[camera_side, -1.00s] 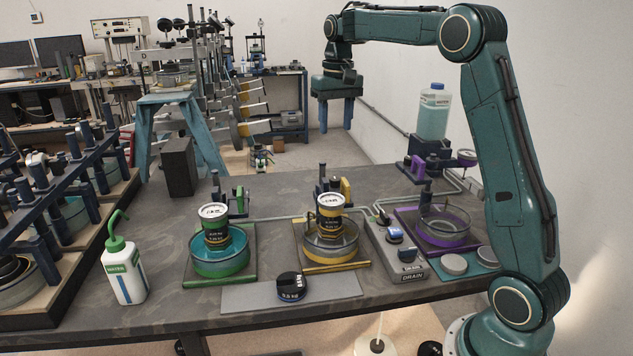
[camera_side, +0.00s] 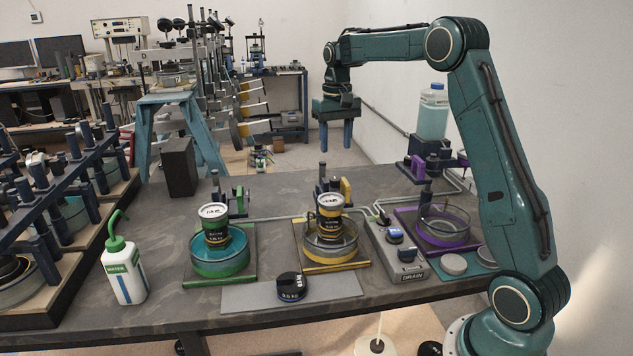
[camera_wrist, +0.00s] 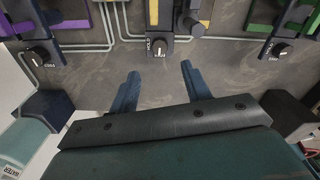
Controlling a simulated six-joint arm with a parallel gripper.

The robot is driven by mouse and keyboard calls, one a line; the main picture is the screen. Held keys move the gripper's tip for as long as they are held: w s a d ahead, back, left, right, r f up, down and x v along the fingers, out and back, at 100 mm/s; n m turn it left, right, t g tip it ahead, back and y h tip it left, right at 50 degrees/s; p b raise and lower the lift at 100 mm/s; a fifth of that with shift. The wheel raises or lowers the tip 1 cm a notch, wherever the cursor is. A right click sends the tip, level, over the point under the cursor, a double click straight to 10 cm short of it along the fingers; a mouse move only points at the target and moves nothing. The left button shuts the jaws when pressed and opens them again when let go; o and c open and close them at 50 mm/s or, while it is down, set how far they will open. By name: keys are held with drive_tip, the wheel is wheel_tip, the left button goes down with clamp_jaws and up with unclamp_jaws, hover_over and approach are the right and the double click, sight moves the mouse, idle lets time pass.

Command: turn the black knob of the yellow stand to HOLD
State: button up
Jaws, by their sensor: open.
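The yellow stand (camera_side: 346,190) is at the back middle of the bench, behind a dish with a weight on it. Its black knob (camera_wrist: 158,47) shows near the top middle of the wrist view, with a pale pointer mark towards the lower side. Small lettering lies beside and below it, too small to read surely. The knob is not clear in the side view. My gripper (camera_side: 336,148) hangs fingers down above and behind the stand, open and empty. In the wrist view my gripper (camera_wrist: 160,72) has its fingers apart, the knob showing beyond and between the tips, not touched.
The purple stand (camera_side: 417,168) and green stand (camera_side: 238,199) flank the yellow one. Similar knobs sit at left (camera_wrist: 37,56) and right (camera_wrist: 278,50) in the wrist view. A water bottle (camera_side: 433,112) stands at the back right. Thin pipes run along the bench.

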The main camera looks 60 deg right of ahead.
sight(335, 178)
wheel_tip(335, 178, down, 10)
drive_tip(key=shift+r, duration=0.25)
idle(0.4)
drive_tip(key=c, duration=1)
